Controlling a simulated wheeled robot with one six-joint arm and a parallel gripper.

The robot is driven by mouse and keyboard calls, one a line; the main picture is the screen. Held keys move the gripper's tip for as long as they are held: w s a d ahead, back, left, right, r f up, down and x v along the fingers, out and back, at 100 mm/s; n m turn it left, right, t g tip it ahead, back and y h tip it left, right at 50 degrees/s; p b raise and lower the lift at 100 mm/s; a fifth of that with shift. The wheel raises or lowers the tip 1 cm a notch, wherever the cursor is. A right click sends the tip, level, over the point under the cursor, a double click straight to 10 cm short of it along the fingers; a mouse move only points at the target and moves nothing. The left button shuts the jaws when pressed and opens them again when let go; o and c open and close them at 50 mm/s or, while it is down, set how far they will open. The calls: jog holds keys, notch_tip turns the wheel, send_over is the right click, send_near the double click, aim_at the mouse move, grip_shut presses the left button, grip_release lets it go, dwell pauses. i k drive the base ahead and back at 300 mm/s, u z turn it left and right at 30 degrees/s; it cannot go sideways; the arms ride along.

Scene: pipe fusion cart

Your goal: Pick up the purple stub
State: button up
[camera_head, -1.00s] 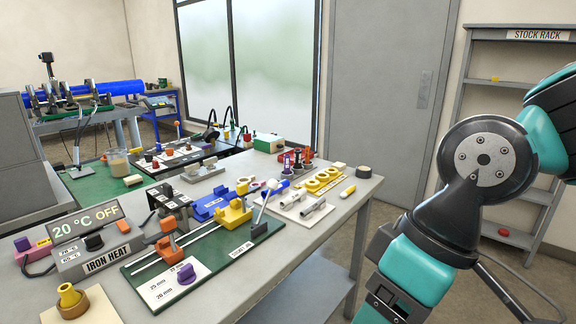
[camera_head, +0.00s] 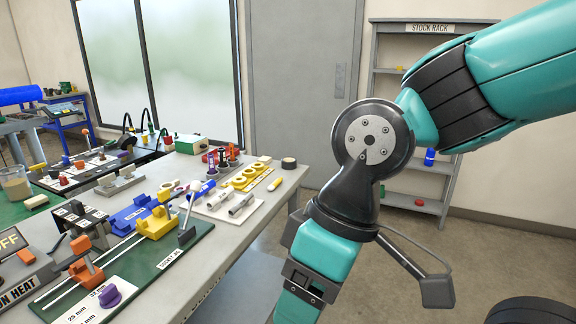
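A short purple piece (camera_head: 111,294), which looks like the purple stub, sits on a white card with size labels at the front end of the green socket jig board (camera_head: 197,243). My arm stands well to its right. The arm's lower end runs out of the bottom of the picture, so my gripper is not seen, and I cannot tell what it holds.
The grey bench (camera_head: 268,214) carries an orange clamp (camera_head: 86,268), a yellow clamp (camera_head: 155,223), a blue block (camera_head: 137,212), grey pipe pieces (camera_head: 240,205) and yellow rings (camera_head: 243,178). Open floor lies right of the bench. A stock rack (camera_head: 430,28) stands at the back.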

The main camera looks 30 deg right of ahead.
aim_at(210, 157)
jog(key=z, duration=0.45)
jog(key=k, duration=1.1)
jog(key=z, duration=0.85)
jog(key=i, duration=1.75)
jog(key=u, duration=0.3)
jog(key=i, duration=1.05)
jog(key=u, duration=1.3)
jog(key=i, duration=0.8)
jog(key=u, duration=1.35)
jog(key=i, duration=0.35)
jog(key=u, duration=0.15)
